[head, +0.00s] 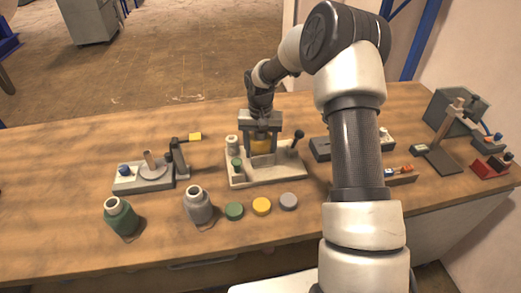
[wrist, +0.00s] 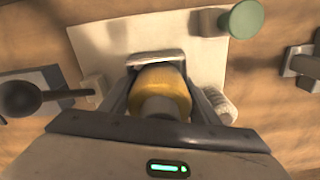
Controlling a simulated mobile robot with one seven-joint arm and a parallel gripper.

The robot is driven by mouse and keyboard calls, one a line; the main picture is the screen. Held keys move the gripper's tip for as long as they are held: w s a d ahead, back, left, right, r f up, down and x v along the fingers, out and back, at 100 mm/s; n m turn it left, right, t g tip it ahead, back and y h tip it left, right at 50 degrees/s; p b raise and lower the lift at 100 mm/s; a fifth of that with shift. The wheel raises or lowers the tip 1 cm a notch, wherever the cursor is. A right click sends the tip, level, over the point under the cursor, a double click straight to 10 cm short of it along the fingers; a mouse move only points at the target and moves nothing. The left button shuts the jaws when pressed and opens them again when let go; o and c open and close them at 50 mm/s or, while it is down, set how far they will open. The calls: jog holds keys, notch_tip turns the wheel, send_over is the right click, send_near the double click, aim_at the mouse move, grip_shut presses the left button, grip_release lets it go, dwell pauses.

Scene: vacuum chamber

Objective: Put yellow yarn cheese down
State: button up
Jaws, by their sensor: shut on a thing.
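The yellow yarn cheese (wrist: 165,88) is a yellow rounded body with a pale core end. It sits between the two fingers of my gripper (wrist: 158,100), which is shut on it. In the head view the yarn cheese (head: 260,147) is a small yellow patch below my gripper (head: 261,133), over a pale fixture (head: 236,180). The fingers hide part of it in the head view. Whether its underside touches the fixture, I cannot tell.
The fixture has a black-knobbed lever (head: 298,136) at its right and a green-topped piece (head: 237,163) at its left. In front are a green bottle (head: 120,217), a grey bottle (head: 198,207), and green (head: 235,211), yellow (head: 262,205) and grey (head: 289,201) discs. The wooden table's far left is clear.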

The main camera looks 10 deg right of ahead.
jog(key=shift+f, duration=0.15)
jog(key=o, duration=1.1)
jog(key=shift+o, duration=0.2)
